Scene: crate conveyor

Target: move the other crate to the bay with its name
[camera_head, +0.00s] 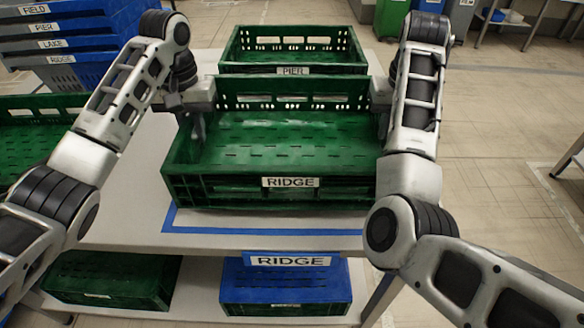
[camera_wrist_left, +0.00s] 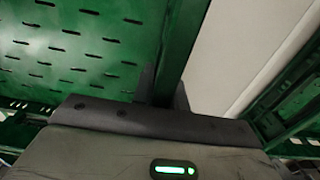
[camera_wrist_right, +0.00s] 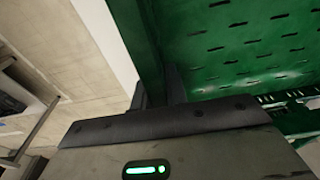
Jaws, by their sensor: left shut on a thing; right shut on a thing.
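The green crate labelled RIDGE (camera_head: 275,194) is in the middle of the head view, level and with no load showing. My left gripper (camera_head: 198,122) is shut on its left wall; that wall also runs between the fingers in the left wrist view (camera_wrist_left: 178,45). My right gripper (camera_head: 383,122) is shut on its right wall, which also shows in the right wrist view (camera_wrist_right: 138,45). A blue outline (camera_head: 200,230) shows in front of the crate, above a blue RIDGE sign (camera_head: 291,260). I cannot tell whether the crate touches the table.
A green crate labelled PIER (camera_head: 292,70) stands directly behind. Another green crate (camera_head: 30,135) is at the left edge, partly hidden by my arm. Stacked blue crates (camera_head: 60,45) stand at the back left.

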